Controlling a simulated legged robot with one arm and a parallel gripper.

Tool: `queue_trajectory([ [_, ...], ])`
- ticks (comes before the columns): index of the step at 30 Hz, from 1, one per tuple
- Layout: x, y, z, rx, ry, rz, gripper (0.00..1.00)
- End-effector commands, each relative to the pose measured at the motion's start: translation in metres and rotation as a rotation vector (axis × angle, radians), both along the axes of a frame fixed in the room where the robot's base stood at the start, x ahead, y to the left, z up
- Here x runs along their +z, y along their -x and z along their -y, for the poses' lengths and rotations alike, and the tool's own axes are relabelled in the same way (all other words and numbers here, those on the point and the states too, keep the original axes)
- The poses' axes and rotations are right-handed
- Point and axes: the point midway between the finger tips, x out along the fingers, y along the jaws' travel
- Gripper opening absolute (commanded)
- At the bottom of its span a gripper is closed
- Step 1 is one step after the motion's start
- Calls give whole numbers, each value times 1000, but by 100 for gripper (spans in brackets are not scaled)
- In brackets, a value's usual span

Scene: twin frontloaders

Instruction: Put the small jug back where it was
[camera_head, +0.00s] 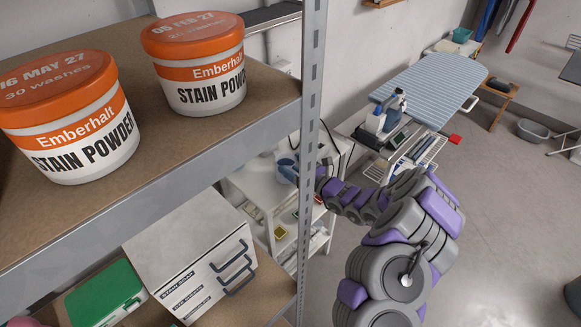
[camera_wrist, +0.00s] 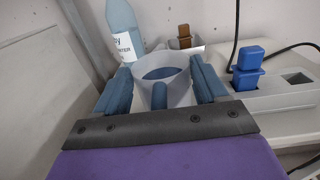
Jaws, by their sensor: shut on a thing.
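The small jug (camera_wrist: 181,92) is in the middle of the wrist view, with a pale body, blue showing inside its open top and a blue handle facing me. It looks upright. My gripper (camera_wrist: 163,82) is shut on it, one blue finger on each side. In the head view the jug (camera_head: 285,164) is a small blue shape at the white shelf unit (camera_head: 258,184) behind the metal post. My gripper there is partly hidden by that post. Whether the jug's base touches the shelf cannot be seen.
A blue labelled bottle (camera_wrist: 123,27) and a brown-topped item (camera_wrist: 184,38) stand behind the jug. A power strip (camera_wrist: 265,92) with a blue plug (camera_wrist: 248,66) lies right. The metal rack post (camera_head: 313,75) stands close to my arm. An ironing board (camera_head: 430,88) stands beyond.

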Motion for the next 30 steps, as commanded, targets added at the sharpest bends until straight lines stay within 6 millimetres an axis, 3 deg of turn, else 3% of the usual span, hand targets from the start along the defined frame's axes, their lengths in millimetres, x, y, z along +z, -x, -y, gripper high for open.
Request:
queue_trajectory([
  [7, -5, 0, -21, 6, 17, 1, 32],
  [8, -4, 1, -22, 6, 18, 0, 75],
  [15, -2, 0, -9, 4, 6, 0, 97],
  [20, -1, 0, -1, 3, -1, 1, 97],
  [25, 2, 1, -8, 4, 6, 0, 97],
  [30, 1, 16, 3, 1, 14, 1, 97],
])
